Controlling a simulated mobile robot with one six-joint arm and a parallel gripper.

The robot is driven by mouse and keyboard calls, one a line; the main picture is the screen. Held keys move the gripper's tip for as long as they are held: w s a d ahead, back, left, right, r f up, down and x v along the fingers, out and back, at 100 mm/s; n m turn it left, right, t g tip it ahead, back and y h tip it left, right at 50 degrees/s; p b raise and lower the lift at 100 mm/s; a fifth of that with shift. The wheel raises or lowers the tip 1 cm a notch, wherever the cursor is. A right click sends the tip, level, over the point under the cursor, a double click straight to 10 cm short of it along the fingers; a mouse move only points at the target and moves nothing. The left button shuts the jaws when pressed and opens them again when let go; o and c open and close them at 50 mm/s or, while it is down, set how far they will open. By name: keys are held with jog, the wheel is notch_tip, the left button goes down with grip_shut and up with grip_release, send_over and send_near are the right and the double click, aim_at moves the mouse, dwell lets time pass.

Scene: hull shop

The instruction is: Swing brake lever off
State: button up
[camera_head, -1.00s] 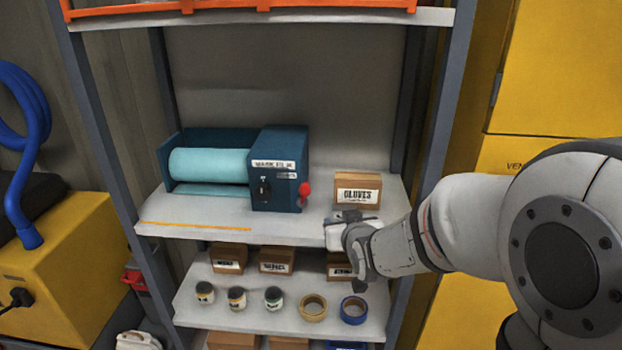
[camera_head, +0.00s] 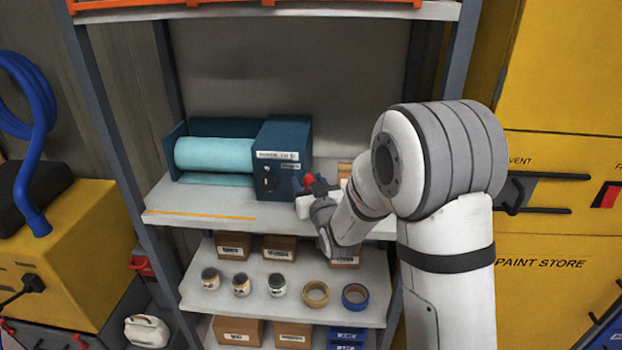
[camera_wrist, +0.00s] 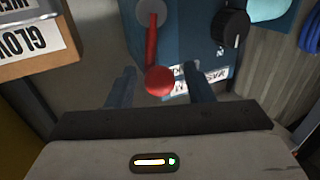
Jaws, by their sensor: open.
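The brake lever is a red arm with a round red knob (camera_wrist: 159,81), hanging from a grey pivot on the side of a dark blue roll dispenser (camera_head: 282,150). In the head view the red lever (camera_head: 309,180) shows at the dispenser's lower right. My gripper (camera_wrist: 158,86) is open, with one finger on each side of the knob in the wrist view. I see a gap on both sides, and cannot tell whether a finger touches it. In the head view my gripper (camera_head: 307,190) is right at the lever, partly hiding it.
A gloves box (camera_wrist: 35,35) stands close beside the lever, mostly hidden behind my arm in the head view. A black knob (camera_wrist: 231,26) sits on the dispenser. The shelf (camera_head: 200,206) is clear in front of the teal roll (camera_head: 213,155). A yellow paint store (camera_head: 550,200) stands to the right.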

jog(key=shift+w+a, duration=0.15)
jog(key=shift+w, duration=0.15)
jog(key=shift+c, duration=0.6)
